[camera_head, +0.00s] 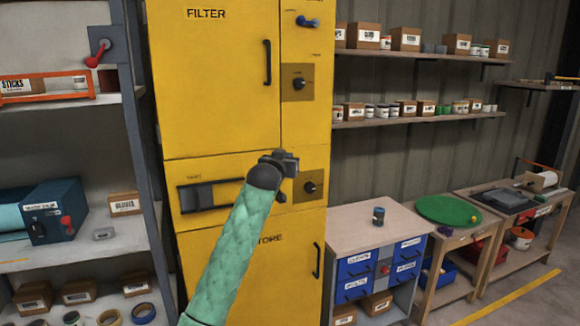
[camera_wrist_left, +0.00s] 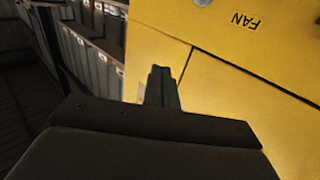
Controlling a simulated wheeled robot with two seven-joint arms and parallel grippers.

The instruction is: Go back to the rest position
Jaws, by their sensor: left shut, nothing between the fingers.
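My left arm, in a green sleeve, reaches up from the bottom of the head view. Its dark left gripper (camera_head: 290,162) is in front of the yellow cabinet (camera_head: 215,110), near the panel with a black knob (camera_head: 309,187). The gripper is shut and holds nothing. In the left wrist view, the closed fingers (camera_wrist_left: 161,85) point toward the yellow cabinet face (camera_wrist_left: 240,110), where the word FAN shows upside down. I cannot tell from the frames how far the fingers are from the cabinet. My right gripper is not in view.
A grey shelf rack (camera_head: 70,106) with boxes and a blue machine (camera_head: 48,212) stands on the left. Right of the cabinet are a low unit with blue drawers (camera_head: 357,267), workbenches with a green disc (camera_head: 446,209), and wall shelves (camera_head: 420,120). A yellow floor line (camera_head: 510,297) runs at the lower right.

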